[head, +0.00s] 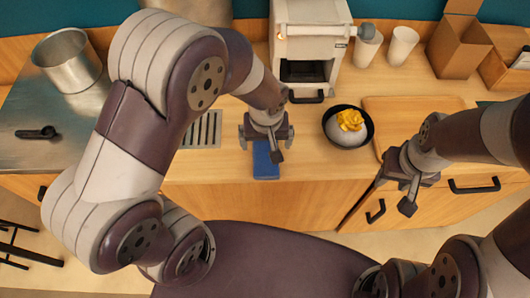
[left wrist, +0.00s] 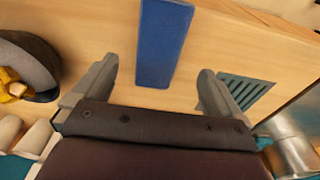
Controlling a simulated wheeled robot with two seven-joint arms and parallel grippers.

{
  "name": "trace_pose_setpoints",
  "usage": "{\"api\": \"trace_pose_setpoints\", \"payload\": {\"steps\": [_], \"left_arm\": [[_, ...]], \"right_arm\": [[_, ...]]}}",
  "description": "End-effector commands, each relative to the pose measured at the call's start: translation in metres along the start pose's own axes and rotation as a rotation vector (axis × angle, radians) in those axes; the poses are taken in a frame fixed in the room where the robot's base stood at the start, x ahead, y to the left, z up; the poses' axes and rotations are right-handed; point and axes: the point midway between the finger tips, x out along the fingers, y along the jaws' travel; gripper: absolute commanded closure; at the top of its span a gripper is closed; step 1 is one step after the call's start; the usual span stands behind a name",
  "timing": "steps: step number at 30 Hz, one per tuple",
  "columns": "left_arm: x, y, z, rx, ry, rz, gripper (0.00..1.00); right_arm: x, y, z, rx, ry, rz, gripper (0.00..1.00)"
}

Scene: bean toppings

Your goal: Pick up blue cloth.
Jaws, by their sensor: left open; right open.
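The blue cloth (head: 265,162) lies flat on the wooden counter near its front edge. In the left wrist view the cloth (left wrist: 162,42) is a long blue strip ahead of and between the two fingers. My left gripper (head: 266,140) is open and empty over the counter, above the cloth's far end; its fingers also show in the left wrist view (left wrist: 158,85). I cannot tell the exact height gap. My right gripper (head: 399,185) is open and empty in front of the counter, to the right of the cloth.
A dark bowl (head: 368,135) with yellow topping stands right of the cloth, beside a wooden board (head: 433,106). A white machine (head: 309,45) stands behind. A slotted drain (head: 203,128) and a metal pot (head: 70,64) are to the left. White cups (head: 402,45) stand at the back.

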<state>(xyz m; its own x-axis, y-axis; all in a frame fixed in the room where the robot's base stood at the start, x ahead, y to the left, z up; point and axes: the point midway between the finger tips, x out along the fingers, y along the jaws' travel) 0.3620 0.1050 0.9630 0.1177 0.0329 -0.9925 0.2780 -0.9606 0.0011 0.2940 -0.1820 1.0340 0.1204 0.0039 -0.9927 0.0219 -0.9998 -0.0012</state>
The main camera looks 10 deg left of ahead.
Motion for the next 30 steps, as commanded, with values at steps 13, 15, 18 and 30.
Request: {"api": "trace_pose_setpoints", "payload": {"steps": [13,15,18,30], "left_arm": [[0.071,-0.002,-0.007,0.002,-0.002,-0.001,0.0],[0.078,-0.002,-0.007,0.001,-0.002,0.0,0.0],[0.08,-0.002,-0.007,0.001,0.0,0.002,0.0],[0.079,-0.002,-0.007,0.001,0.0,0.001,0.57]], "right_arm": [[-0.007,0.0,-0.001,0.0,0.0,0.0,0.57],[-0.007,0.0,-0.001,0.0,0.0,0.0,0.57],[-0.007,0.0,-0.001,0.0,-0.001,0.0,0.57],[-0.006,0.0,-0.001,0.0,0.0,0.0,0.57]]}}
